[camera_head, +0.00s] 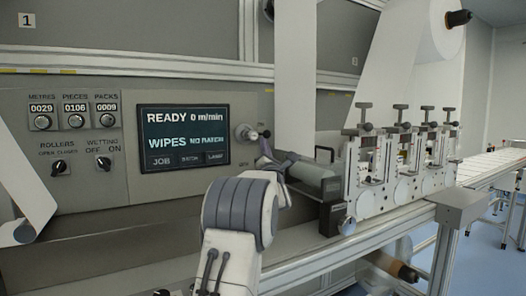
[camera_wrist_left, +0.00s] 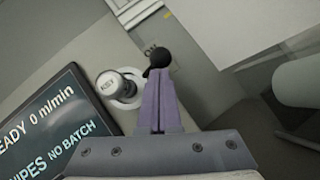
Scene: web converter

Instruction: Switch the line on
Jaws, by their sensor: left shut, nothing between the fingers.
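A pale round switch (camera_head: 245,132) sits on the panel just right of the display. In the left wrist view it shows as a whitish knob (camera_wrist_left: 118,88) with small lettering, and a label that seems to read ON stands beside it. A black ball (camera_wrist_left: 159,57) shows right of the knob, at my left fingertips; I cannot tell whether they touch it. My left gripper (camera_head: 265,149) is shut and empty, close to the right of the switch. Its purple fingers (camera_wrist_left: 158,78) lie together. The display (camera_head: 184,138) reads READY 0 m/min and WIPES NO BATCH. My right gripper is not in view.
Left of the display are counters (camera_head: 73,117), a rollers knob (camera_head: 59,167) and a wetting knob (camera_head: 103,163). A grey roller (camera_head: 312,174) and a row of clamped units (camera_head: 400,165) stand right of my left gripper. A white web (camera_head: 295,75) hangs above.

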